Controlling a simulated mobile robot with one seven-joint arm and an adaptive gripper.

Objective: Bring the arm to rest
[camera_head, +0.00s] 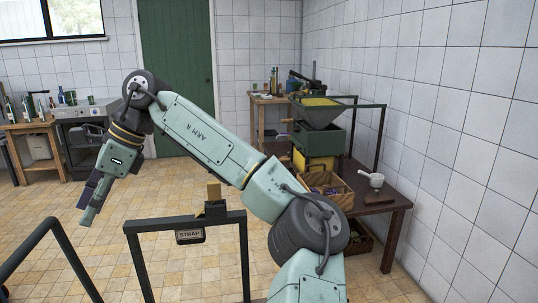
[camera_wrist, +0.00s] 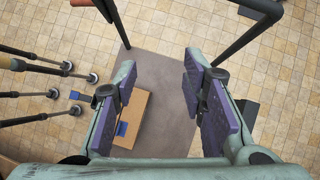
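My arm (camera_head: 205,132) is raised in the head view, bent at the elbow, and its forearm reaches left and down. My gripper (camera_head: 90,205) hangs at the left of that view, pointing down over the tiled floor. In the wrist view my gripper (camera_wrist: 160,62) has its two purple-padded fingers well apart with nothing held between them. Below the fingers lies a grey flat surface with a cardboard box (camera_wrist: 136,132) on it, partly hidden by the left finger.
Dark tube frames (camera_head: 185,222) stand in front, one with a STRAP label. At right, a dark table (camera_head: 392,197) bears a hopper machine (camera_head: 320,112), a wooden crate (camera_head: 338,197) and a white pot (camera_head: 376,180). A stove (camera_head: 85,135) is far left. Open floor lies in the middle.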

